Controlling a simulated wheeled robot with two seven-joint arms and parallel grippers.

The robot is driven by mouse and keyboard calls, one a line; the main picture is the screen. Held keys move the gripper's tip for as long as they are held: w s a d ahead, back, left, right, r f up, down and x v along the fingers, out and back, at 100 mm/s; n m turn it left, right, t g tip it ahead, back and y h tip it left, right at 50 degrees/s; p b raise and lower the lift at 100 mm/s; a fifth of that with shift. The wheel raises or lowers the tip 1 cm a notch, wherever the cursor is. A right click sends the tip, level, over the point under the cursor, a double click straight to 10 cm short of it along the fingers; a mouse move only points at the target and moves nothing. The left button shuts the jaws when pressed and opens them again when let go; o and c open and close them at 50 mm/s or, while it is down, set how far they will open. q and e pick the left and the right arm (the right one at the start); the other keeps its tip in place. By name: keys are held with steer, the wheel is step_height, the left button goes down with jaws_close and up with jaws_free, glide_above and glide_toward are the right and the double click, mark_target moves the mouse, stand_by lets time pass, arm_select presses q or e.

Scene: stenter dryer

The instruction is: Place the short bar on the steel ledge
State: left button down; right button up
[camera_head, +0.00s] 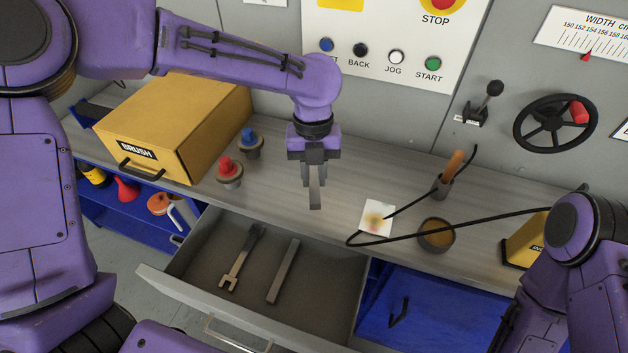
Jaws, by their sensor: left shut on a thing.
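My left gripper (313,170) points down over the grey steel ledge (340,185), in the middle of the view. It is shut on a short grey bar (316,196), which hangs upright below the fingers. I cannot tell whether the bar's lower end touches the ledge or is just above it. The fingers hide the bar's upper part. My right arm (585,250) shows at the lower right; its gripper is not in view.
An open drawer (205,290) below the ledge holds a wrench (240,258) and a longer bar (283,271). On the ledge are a yellow box (185,120), red (229,170) and blue (249,140) knobs, a stained card (377,217), a round bowl (436,236) and a black cable.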

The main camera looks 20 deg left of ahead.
mark_target(314, 174)
arm_select(q)
steer(key=w+f, duration=0.2)
steer(key=w+a+f, duration=0.1)
steer(key=w+f, duration=0.1)
steer(key=f, duration=0.1)
steer(key=shift+w+a+f+p, duration=0.15)
steer(key=shift+f+p, duration=0.05)
steer(key=shift+p, duration=0.1)
steer(key=shift+w+f, duration=0.2)
steer(key=shift+f, duration=1.6)
steer(key=c, duration=1)
jaws_free()
steer(key=shift+f, duration=0.15)
steer(key=r, duration=0.4)
steer(key=w+r, duration=0.1)
steer(key=r, duration=0.7)
steer(key=shift+w+a+r, duration=0.15)
steer(key=shift+a, duration=0.15)
